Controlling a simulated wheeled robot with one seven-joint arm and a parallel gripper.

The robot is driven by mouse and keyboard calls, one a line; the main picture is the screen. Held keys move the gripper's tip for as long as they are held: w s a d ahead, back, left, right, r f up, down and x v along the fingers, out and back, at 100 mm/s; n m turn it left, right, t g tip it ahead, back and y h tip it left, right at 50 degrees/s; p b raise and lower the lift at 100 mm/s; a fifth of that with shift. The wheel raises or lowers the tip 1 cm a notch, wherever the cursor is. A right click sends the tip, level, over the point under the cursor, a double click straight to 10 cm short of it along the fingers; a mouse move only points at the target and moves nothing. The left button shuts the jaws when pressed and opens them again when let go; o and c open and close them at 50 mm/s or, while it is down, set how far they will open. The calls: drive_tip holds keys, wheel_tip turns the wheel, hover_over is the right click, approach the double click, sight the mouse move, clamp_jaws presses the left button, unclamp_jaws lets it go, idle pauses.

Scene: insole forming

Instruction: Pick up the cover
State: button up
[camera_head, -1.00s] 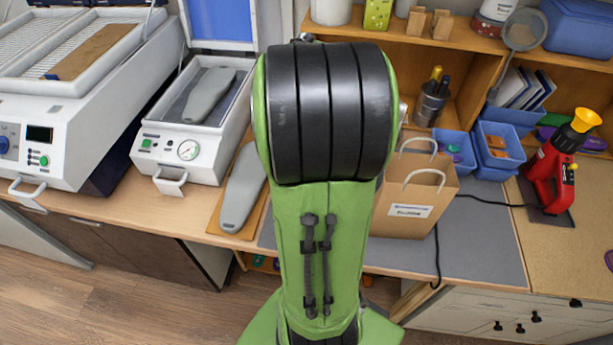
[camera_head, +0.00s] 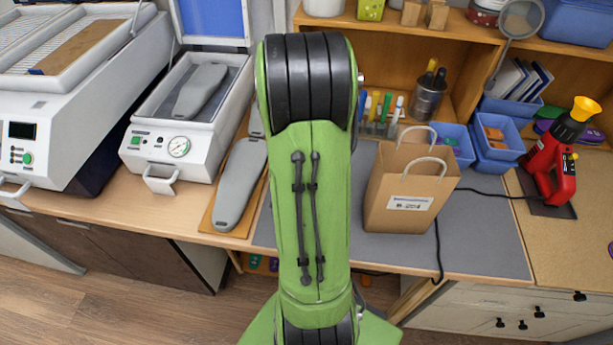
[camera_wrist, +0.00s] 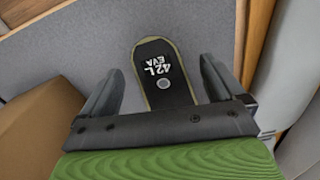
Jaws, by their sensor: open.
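In the wrist view a dark insole-shaped piece (camera_wrist: 163,95) with a pale olive rim and the print "42 L EVA" lies on the grey mat; I take it for the cover. My gripper (camera_wrist: 160,62) is open above it, one finger on each side with gaps between. The piece's near end is hidden by the gripper body. In the head view my arm hides both the gripper and this piece. A grey sole-shaped form (camera_head: 240,184) lies on a wooden board (camera_head: 208,222) left of my arm.
A paper bag (camera_head: 402,190) stands right of my arm, close to the gripper in the wrist view (camera_wrist: 35,130). At left is an open press (camera_head: 160,135) holding another grey form (camera_head: 200,90).

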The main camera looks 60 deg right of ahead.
drive_tip(key=shift+f, duration=0.2)
idle(0.4)
drive_tip(key=c, duration=1.1)
